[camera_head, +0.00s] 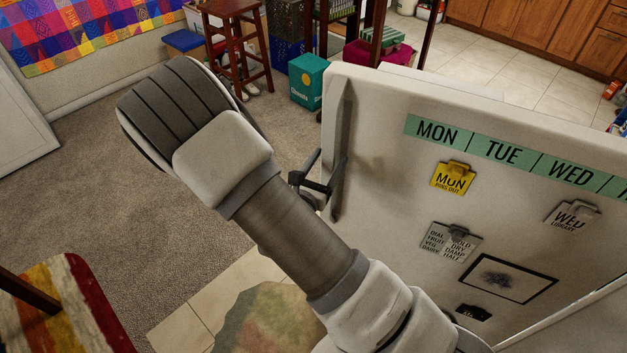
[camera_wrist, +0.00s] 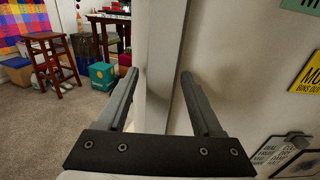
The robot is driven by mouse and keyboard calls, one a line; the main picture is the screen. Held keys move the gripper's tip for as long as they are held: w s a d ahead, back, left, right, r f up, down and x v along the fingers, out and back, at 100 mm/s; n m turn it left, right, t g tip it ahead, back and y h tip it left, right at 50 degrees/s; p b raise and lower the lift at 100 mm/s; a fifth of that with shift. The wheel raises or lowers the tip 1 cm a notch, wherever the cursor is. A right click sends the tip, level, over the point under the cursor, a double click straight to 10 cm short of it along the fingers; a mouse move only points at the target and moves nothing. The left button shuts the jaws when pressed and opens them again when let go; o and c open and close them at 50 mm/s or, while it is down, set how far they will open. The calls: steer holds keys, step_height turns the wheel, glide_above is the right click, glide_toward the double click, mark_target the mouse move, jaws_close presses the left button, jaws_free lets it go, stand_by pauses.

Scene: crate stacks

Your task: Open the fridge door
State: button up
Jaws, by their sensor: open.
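The fridge door (camera_head: 390,190) is a white panel at the right of the head view, with a grey vertical handle (camera_head: 341,150) along its left edge. How far it stands open I cannot tell. My gripper (camera_head: 328,172) is at the handle, about mid-height. In the wrist view my gripper (camera_wrist: 158,74) is open, with one finger left of the handle strip (camera_wrist: 164,60) and the other on its right, in front of the door face (camera_wrist: 230,70). The fingers look apart from the handle; exact contact is unclear.
Green day labels (camera_head: 502,156), a yellow note (camera_head: 453,178) and a framed picture (camera_head: 507,278) are on the door. A wooden stool (camera_head: 237,45) and a teal box (camera_head: 308,80) stand behind. Carpet (camera_head: 80,200) left of my arm is clear. A striped chair seat (camera_head: 75,300) is front left.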

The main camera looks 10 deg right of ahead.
steer(key=v, duration=1.6)
steer(key=shift+s+a+b, duration=0.25)
steer(key=shift+s+b, duration=0.1)
steer(key=shift+b, duration=0.05)
steer(key=shift+d, duration=0.1)
steer(key=s+d+r+m+g, duration=0.3)
steer(key=d+r+m+g, duration=0.1)
steer(key=d+m+g, duration=0.4)
steer(key=s+d+r+m+g, duration=0.4)
steer(key=d+m+g, duration=0.3)
steer(key=m, duration=0.4)
step_height(320, 180, up, 11)
steer(key=s+a+m+t+y, duration=0.1)
steer(key=m+t+y, duration=0.4)
steer(key=m+y, duration=0.4)
steer(key=shift+s+a+r+m, duration=0.2)
steer(key=shift+s+a+m, duration=0.2)
steer(key=shift+m, duration=0.5)
steer(key=shift+d, duration=0.1)
